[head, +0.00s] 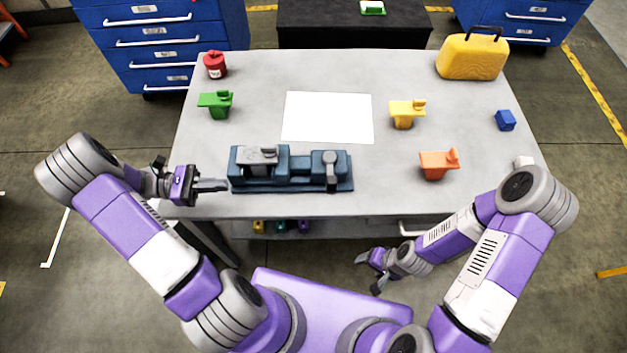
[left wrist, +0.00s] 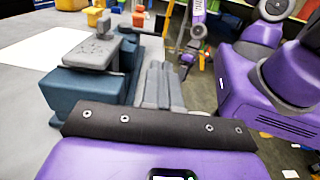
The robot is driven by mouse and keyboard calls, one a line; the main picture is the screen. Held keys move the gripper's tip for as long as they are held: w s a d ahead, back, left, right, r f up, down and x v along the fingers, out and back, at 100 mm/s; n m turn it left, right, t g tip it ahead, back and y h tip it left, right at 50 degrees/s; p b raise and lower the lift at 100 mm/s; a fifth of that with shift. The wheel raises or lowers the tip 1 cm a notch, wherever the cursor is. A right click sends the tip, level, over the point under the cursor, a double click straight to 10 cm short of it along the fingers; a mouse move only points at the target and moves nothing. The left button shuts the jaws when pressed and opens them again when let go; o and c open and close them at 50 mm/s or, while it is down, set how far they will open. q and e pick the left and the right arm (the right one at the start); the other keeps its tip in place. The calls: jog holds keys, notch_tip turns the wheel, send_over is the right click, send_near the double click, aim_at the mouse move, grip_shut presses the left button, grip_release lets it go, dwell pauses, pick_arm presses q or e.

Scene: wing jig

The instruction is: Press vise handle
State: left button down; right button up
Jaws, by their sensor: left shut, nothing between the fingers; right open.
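The blue-grey vise (head: 290,178) lies near the front edge of the table, left of centre. Its dark handle (head: 331,172) is at the right end and hangs toward the front. My left gripper (head: 222,185) is shut and empty, its tips pointing right at the left end of the vise; from above I cannot tell whether they touch. In the left wrist view, the closed fingers (left wrist: 160,88) lie beside the vise body (left wrist: 85,88). My right gripper (head: 370,272) is open and empty, off the table's front edge.
A white sheet (head: 328,117) lies behind the vise. The table between vise and orange part is clear.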

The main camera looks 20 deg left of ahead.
aim_at(331, 168)
pick_arm(q)
jog(key=b+x, duration=0.3)
jog(key=x, duration=2)
jog(key=shift+d, duration=0.35)
jog(key=shift+w+d+f, duration=0.1)
jog(key=shift+w+f, duration=0.05)
